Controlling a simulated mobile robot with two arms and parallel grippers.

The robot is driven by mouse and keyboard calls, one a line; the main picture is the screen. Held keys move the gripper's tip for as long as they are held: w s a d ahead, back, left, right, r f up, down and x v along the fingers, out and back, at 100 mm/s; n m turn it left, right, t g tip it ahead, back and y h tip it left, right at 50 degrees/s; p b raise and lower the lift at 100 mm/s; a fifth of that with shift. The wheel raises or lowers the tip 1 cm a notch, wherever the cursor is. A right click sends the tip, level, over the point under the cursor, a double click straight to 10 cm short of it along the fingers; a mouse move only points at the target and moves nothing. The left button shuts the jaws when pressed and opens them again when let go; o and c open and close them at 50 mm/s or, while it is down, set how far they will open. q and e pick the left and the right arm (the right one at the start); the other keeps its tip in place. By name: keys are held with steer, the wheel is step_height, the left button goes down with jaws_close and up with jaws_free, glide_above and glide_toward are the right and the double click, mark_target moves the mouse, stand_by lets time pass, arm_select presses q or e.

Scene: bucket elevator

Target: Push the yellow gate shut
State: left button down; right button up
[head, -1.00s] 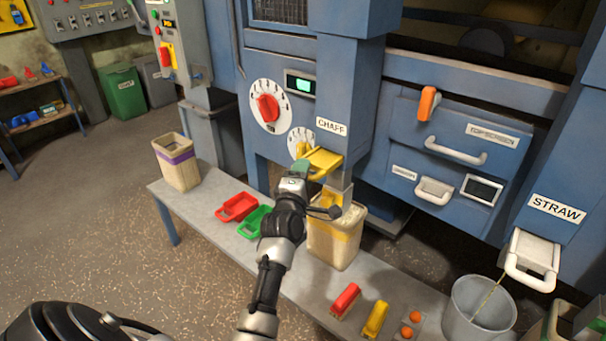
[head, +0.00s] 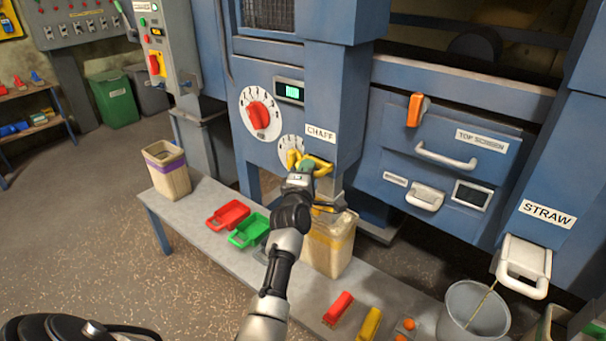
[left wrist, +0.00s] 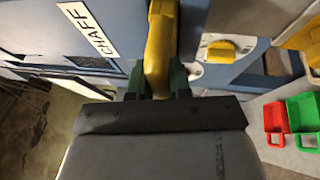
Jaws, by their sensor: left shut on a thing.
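The yellow gate (head: 320,165) is at the lower end of the blue chute with the CHAFF label (head: 321,134). Only a short part of it shows in front of the chute. My left gripper (head: 304,166) is at the gate and partly covers it. In the left wrist view, the green fingers of my left gripper (left wrist: 158,82) are shut on the yellow gate's handle (left wrist: 158,45). I cannot tell if the gate is fully in. My right gripper is not in view.
A bin with grain-like contents (head: 330,250) stands under the chute on the grey bench (head: 205,235). Red (head: 229,214) and green scoops (head: 249,230) lie left of my arm. A purple-banded bin (head: 170,172) is at the bench's left end. A grey bucket (head: 474,312) is at right.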

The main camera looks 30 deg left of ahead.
arm_select(q)
steer(key=shift+r, duration=0.15)
steer(key=c, duration=1.4)
jaws_free()
steer(key=o, duration=0.3)
steer(key=shift+w, duration=0.2)
steer(key=shift+o, duration=0.2)
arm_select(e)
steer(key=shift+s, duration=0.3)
arm_select(q)
steer(key=shift+s, duration=0.15)
steer(key=shift+s+d+f, duration=0.1)
steer(key=shift+s+f, duration=0.15)
steer(key=shift+s, duration=0.05)
steer(key=v, duration=1)
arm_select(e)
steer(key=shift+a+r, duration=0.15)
